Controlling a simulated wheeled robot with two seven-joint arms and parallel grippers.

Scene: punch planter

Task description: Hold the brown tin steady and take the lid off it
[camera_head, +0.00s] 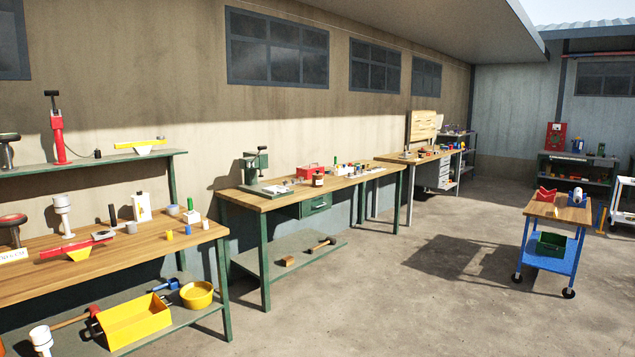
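A small brown tin (318,180) stands upright on the wooden top of the middle workbench (285,194), near its centre. A darker top shows on it, probably its lid, but it is too small to tell clearly. The tin is far from me. Neither of my grippers is in view.
A green press (256,165) and a red box (310,170) are near the tin. The nearer left bench (100,254) holds tools, with a yellow bin (133,322) on its lower shelf. A blue cart (552,245) stands right. The concrete floor (400,290) between is clear.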

